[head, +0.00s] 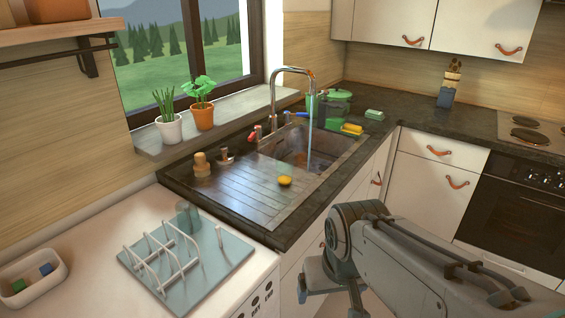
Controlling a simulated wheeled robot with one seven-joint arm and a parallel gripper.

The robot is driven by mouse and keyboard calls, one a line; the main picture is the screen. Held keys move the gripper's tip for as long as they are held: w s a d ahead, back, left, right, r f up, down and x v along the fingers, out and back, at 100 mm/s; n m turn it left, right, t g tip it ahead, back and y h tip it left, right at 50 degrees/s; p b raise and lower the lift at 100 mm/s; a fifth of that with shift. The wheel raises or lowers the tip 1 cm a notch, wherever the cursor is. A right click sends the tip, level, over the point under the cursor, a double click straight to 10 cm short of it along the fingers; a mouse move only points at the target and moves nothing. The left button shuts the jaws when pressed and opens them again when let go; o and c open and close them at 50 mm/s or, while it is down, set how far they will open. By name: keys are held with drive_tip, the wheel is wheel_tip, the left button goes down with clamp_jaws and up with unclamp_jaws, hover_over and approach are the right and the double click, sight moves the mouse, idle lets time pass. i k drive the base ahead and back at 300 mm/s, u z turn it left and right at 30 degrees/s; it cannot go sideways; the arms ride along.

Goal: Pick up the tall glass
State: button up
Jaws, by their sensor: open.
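A tall, clear, greenish glass (187,216) stands at the back of the white-pronged dish rack (228,257), on its pale blue base. The rack sits on the white surface left of the sink counter. My gripper (330,292) is at the bottom centre, in front of the counter edge, with its fingers pointing down. It is open and empty, well to the right of the glass and apart from it.
The sink (300,146) has running water and a yellow item (285,181) on its drainboard. A wooden-handled brush (201,165) stands behind the rack. A white tub (33,277) with small blocks is at far left. Potted plants (202,113) line the sill.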

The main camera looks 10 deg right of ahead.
sight(284, 158)
drive_tip(key=z, duration=1.6)
drive_tip(key=i, duration=1.7)
drive_tip(key=u, duration=3.6)
drive_tip(key=i, duration=0.5)
